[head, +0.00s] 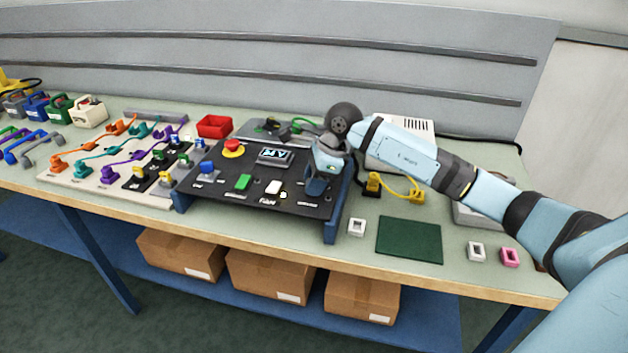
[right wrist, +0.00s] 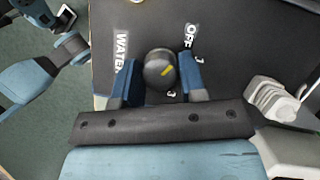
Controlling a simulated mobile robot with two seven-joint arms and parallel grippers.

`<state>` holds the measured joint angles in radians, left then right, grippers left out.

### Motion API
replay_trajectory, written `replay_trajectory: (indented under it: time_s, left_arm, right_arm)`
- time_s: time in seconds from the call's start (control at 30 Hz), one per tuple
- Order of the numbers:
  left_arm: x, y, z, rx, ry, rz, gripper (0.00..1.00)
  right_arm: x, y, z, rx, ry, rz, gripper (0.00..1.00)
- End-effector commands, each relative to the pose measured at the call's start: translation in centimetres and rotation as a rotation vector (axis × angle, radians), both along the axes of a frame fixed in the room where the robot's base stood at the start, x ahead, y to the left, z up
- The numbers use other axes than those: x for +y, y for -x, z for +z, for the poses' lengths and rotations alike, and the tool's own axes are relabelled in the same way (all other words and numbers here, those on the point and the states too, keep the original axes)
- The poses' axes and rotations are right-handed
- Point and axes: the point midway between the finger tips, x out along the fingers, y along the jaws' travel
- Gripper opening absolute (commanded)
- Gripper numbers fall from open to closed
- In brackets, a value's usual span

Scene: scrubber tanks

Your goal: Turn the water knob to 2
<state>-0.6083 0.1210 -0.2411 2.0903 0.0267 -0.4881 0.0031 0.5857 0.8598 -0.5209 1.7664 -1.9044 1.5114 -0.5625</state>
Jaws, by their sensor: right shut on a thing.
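My right gripper (right wrist: 158,76) is shut on the knob, with one blue finger on each side. An OFF label (right wrist: 190,37) is up and right of the knob. Small digits are partly covered by the fingers. In the head view my right gripper (head: 316,186) hides the knob at the panel's right end.
The panel also carries a red button (head: 232,147), a blue knob (head: 207,168), a green switch (head: 243,182) and a small display (head: 275,156). A red bin (head: 214,126) stands behind. A dark green mat (head: 409,239) lies right of the panel.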

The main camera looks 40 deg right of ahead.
Motion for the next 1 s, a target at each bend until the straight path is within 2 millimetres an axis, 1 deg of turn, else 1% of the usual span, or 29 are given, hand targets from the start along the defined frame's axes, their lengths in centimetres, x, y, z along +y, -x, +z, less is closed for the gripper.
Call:
replay_trajectory:
  time_s: [0.17, 0.37, 1.0]
  left_arm:
    - [-0.01, -0.02, -0.04, -0.001, 0.000, 0.000, 0.00]
    - [0.01, -0.02, -0.18, -0.001, -0.001, -0.001, 0.00]
    - [0.11, -0.04, -0.77, -0.012, -0.011, -0.010, 0.00]
  right_arm:
    - [0.00, 0.02, 0.03, -0.002, 0.001, -0.049, 0.15]
    - [-0.02, 0.06, 0.03, -0.003, 0.002, -0.175, 0.15]
    - [0.23, 0.13, 0.03, -0.004, -0.001, -0.773, 0.15]
